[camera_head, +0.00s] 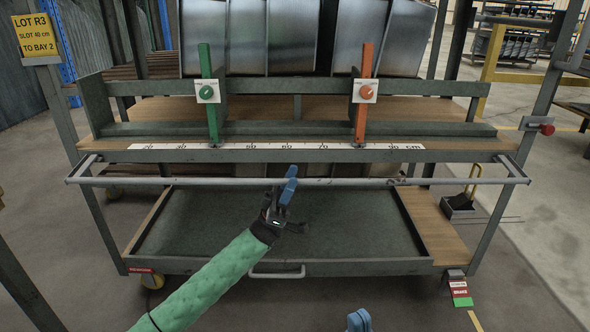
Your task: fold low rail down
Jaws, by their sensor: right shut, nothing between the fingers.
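A grey tubular rail (400,182) runs across the front of a metal cart, just below the deck's scale edge, with a short side arm at each end. It stands out level in front of the cart. My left gripper (289,184), with blue fingers and a green-sleeved arm, is at the middle of this rail and overlaps it in the picture. I cannot tell whether it touches the rail or how far apart its fingers are. My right gripper (359,320) shows only its blue tips at the bottom edge, shut and empty, well apart from the rail.
Green (213,100) and orange (363,100) upright stops stand on the deck by the white scale (250,146). Metal panels (300,40) stand behind. A lower tray (200,225) with a front handle (277,272) sits below.

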